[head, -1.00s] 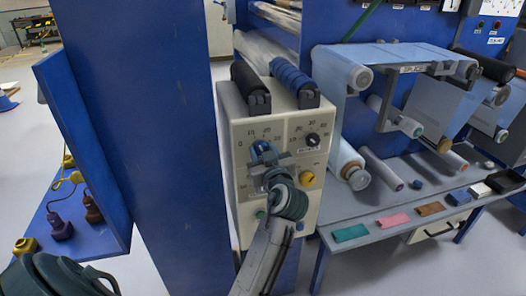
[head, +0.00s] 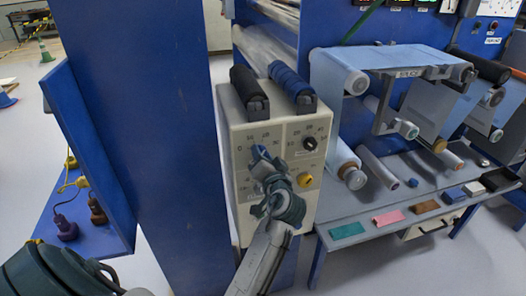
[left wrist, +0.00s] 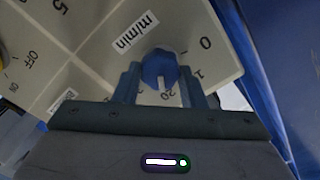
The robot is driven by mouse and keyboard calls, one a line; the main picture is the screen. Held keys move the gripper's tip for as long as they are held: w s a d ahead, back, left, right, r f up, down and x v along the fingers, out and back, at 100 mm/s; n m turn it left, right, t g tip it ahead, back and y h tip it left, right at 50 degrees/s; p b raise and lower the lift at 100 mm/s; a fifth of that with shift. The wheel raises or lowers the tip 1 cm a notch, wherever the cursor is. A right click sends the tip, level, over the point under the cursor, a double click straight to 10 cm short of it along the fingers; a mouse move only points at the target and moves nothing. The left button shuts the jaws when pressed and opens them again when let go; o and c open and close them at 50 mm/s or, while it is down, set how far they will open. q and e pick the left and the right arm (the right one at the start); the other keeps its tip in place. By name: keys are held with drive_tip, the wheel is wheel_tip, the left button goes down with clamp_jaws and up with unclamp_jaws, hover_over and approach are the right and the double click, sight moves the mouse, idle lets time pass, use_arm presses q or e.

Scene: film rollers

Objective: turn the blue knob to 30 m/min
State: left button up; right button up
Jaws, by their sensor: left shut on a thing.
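The blue knob (head: 259,152) is on the upper left of the cream control panel (head: 236,128), inside a printed scale. In the left wrist view the blue knob (left wrist: 158,66) sits between the two blue-grey fingers of my left gripper (left wrist: 160,82), which is shut on it. Its white pointer line faces down in that view, roughly toward the 20 mark. The 0 and an m/min label also show there. In the head view my left gripper (head: 267,168) covers the lower part of the knob and some of the scale. My right gripper is not in view.
A black knob (head: 310,144) and a yellow button (head: 304,180) are right of the gripper on the panel. Two rollers, black (head: 248,88) and blue (head: 290,80), lie on top of the box. A blue post (head: 145,150) stands close on the left.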

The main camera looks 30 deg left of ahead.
use_arm(q)
drive_tip(key=shift+w+m+p, duration=0.1)
drive_tip(key=shift+m+p, duration=2.7)
drive_tip(key=shift+m, duration=1.6)
drive_tip(key=o, duration=1)
drive_tip(key=shift+a, duration=0.1)
drive_tip(key=shift+a+f, duration=0.1)
drive_tip(key=shift+f, duration=0.05)
